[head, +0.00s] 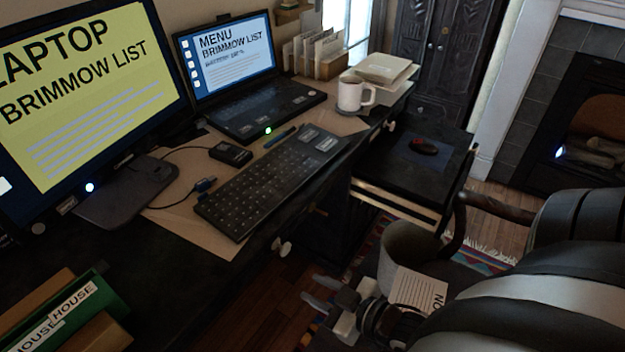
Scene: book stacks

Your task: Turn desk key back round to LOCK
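No key or LOCK marking can be made out in the head view. The black desk (150,262) has a small pale knob-like piece (283,247) on its front edge, below the keyboard. It is too small to tell whether it is a key or a drawer knob. A similar pale piece (390,126) shows further along the edge. My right gripper (312,292) is in front of the desk, below and to the right of the nearer piece and apart from it. Its two fingers look spread with nothing between them. My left gripper is out of the picture.
A keyboard (270,180), laptop (245,110), large monitor (85,95) and white mug (353,95) stand on the desk. A mouse (424,147) lies on a lower black surface. A curved wooden chair arm (490,205) and a lettered card (418,290) are near my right arm.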

